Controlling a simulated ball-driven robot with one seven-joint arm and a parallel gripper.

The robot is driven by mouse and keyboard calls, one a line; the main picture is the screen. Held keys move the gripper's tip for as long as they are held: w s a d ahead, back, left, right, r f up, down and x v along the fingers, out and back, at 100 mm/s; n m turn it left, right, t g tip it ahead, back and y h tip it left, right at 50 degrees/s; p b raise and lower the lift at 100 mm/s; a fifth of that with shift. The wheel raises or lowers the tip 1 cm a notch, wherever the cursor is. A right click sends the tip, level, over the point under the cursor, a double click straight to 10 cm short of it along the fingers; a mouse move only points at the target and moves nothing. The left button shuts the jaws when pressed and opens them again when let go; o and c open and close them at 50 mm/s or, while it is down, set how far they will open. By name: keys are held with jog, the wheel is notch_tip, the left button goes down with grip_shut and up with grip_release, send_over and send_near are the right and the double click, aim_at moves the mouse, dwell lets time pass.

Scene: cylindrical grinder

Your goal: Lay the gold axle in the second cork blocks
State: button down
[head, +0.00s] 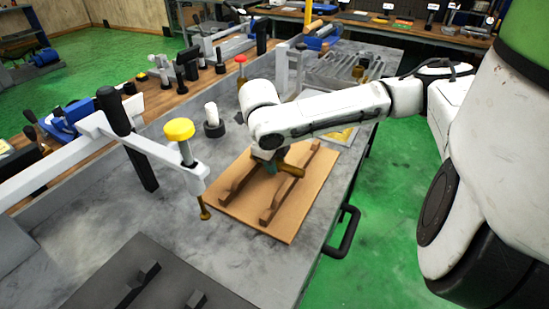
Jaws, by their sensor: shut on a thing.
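A tan board (225,207) lies on the grey bench and carries two long brown cork-coloured blocks, a left one (235,184) and a right one (283,203), roughly parallel. My gripper (272,167) points down over the far part of this board, largely hidden under my white wrist. It is shut on the gold axle, whose gold-brown end (291,170) sticks out to the right, over or at the right block. The rest of the axle is hidden. I cannot tell whether the axle touches the blocks.
A dark plate with black blocks (142,284) lies at the front left. A white clamp arm with a yellow knob (179,129) stands left of the board. A yellow piece (343,137) and a grey rack (345,73) lie behind. A black handle (347,233) juts from the bench's right edge.

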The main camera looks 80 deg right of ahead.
dwell(0.4)
jog(key=c, duration=0.7)
grip_release()
jog(key=shift+f, duration=0.1)
jog(key=v, duration=1)
jog(key=shift+a+r, duration=0.15)
jog(key=shift+r, duration=0.25)
